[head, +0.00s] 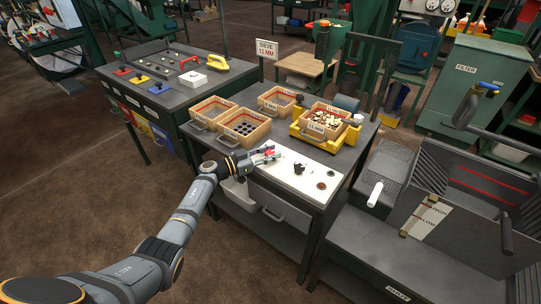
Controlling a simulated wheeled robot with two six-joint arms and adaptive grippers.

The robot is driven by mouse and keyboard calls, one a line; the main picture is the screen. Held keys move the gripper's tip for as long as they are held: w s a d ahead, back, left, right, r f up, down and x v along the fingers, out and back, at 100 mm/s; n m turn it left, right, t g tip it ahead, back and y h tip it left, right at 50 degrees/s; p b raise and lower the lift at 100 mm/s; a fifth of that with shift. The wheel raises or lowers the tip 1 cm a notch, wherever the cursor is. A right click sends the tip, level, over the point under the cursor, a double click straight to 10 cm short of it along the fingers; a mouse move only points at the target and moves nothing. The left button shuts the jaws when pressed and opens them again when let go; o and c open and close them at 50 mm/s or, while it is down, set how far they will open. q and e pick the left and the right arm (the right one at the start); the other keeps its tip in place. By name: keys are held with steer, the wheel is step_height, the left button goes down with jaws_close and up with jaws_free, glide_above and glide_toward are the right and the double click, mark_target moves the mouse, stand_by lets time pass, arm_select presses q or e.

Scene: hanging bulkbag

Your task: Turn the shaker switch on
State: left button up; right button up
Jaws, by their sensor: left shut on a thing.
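My left gripper (266,155) reaches in from the lower left to the front edge of the middle bench. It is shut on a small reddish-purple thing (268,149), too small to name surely. A yellow shaker base (301,132) stands at the back right of this bench, carrying a wooden sieve (310,126) of pale and dark pieces. A dark knob (299,99) shows at the shaker's rear left; I cannot tell whether it is the switch. The gripper is apart from the shaker, in front of it and to its left. My right gripper is out of view.
Wooden sieve boxes (268,128) stand left of the shaker. A white mat (302,181) with small dark items covers the bench's front right. A SIEVE sign (267,48) stands behind. The floor at left is clear.

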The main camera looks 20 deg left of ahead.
arm_select(q)
steer(key=shift+w+r, duration=0.1)
steer(key=shift+r, duration=0.05)
steer(key=o, duration=1.2)
steer(key=shift+a, duration=0.1)
steer(key=shift+s+a+f, duration=0.2)
steer(key=shift+s+a, duration=0.1)
steer(key=shift+s, duration=0.05)
steer(key=v, duration=0.6)
steer(key=shift+s+a+r, duration=0.15)
steer(key=shift+s+a, duration=0.05)
steer(key=shift+s, duration=0.1)
steer(key=shift+r, duration=0.1)
